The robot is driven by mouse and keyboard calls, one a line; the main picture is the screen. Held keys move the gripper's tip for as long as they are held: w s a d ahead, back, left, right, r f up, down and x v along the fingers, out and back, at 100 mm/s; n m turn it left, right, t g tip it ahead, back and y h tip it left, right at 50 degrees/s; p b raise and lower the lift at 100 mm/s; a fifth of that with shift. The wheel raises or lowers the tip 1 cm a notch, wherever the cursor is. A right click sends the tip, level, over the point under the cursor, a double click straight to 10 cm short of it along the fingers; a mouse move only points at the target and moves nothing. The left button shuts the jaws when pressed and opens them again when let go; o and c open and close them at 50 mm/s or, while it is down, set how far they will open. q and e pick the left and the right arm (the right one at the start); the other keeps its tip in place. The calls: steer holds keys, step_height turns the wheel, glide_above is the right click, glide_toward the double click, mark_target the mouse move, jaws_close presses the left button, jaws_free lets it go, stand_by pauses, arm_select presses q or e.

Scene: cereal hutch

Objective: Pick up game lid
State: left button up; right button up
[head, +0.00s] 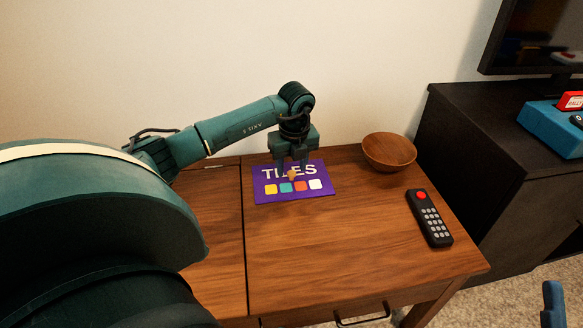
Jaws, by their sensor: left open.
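The game lid (265,196) is a flat purple rectangle marked "TILES", with yellow, teal, orange and white squares. It lies on the wooden hutch top (330,250), near the back. My left gripper (291,168) is open and points down over the upper middle of the lid, covering part of the lettering. A small orange-tan shape shows at the lid's middle just below the fingers; I cannot tell what it is. I cannot tell whether the fingertips touch the lid. My right gripper is not in view.
A wooden bowl (389,151) stands to the right of the lid at the back. A black remote (430,218) with a red button lies near the right edge. The front middle of the top is clear. A dark cabinet (475,150) with a blue box (555,128) stands at the right.

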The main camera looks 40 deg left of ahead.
arm_select(q)
steer(key=shift+a+f, duration=0.1)
steer(key=shift+f, duration=0.7)
steer(key=shift+w, duration=0.1)
steer(key=shift+c, duration=0.3)
jaws_close()
